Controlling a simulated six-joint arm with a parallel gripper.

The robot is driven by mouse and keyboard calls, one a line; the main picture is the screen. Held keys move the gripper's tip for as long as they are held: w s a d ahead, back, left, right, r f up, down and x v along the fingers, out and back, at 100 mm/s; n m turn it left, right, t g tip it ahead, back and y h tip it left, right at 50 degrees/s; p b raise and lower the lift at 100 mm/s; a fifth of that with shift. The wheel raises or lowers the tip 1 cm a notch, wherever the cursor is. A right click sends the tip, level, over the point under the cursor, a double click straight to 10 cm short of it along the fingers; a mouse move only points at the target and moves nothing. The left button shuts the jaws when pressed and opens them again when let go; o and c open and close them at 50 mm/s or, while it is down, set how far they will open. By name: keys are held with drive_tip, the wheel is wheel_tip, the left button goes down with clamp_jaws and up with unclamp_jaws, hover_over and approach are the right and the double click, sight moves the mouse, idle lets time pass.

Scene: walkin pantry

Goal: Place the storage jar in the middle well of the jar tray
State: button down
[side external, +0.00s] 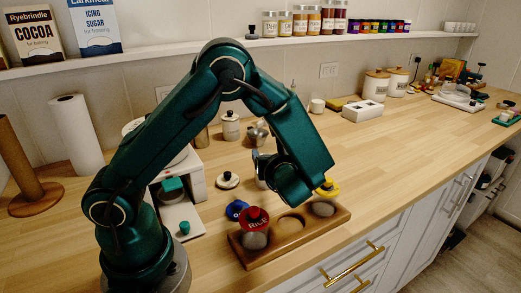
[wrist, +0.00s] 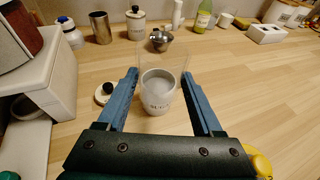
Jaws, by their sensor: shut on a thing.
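The storage jar (wrist: 158,100) is clear, with pale contents low inside and dark lettering on its front. It shows between the two blue fingers of my gripper (wrist: 160,75), which is shut on it. In the side view my gripper (side external: 259,162) is behind the tray, and the jar is mostly hidden behind my wrist. I cannot tell whether its base touches the counter. The wooden jar tray (side external: 277,258) has a red-lidded jar (side external: 256,238) marked RICE in its left well and a yellow-lidded jar (side external: 323,208) in its right well. The middle well (side external: 291,223) looks empty.
A blue lid (side external: 236,209) lies beside the tray's left end. A white lid with a black knob (side external: 228,181) lies left of my gripper. A white appliance (side external: 184,215) stands farther left. A canister (side external: 231,126) and metal cups stand behind.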

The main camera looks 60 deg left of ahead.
drive_tip(key=s+d+r, duration=0.2)
drive_tip(key=s, duration=0.4)
hover_over(293, 232)
wheel_tip(293, 232, down, 7)
drive_tip(key=shift+r, duration=0.15)
drive_tip(key=shift+f, duration=1.95)
drive_tip(key=shift+f, duration=0.1)
drive_tip(key=shift+c, duration=0.2)
unclamp_jaws()
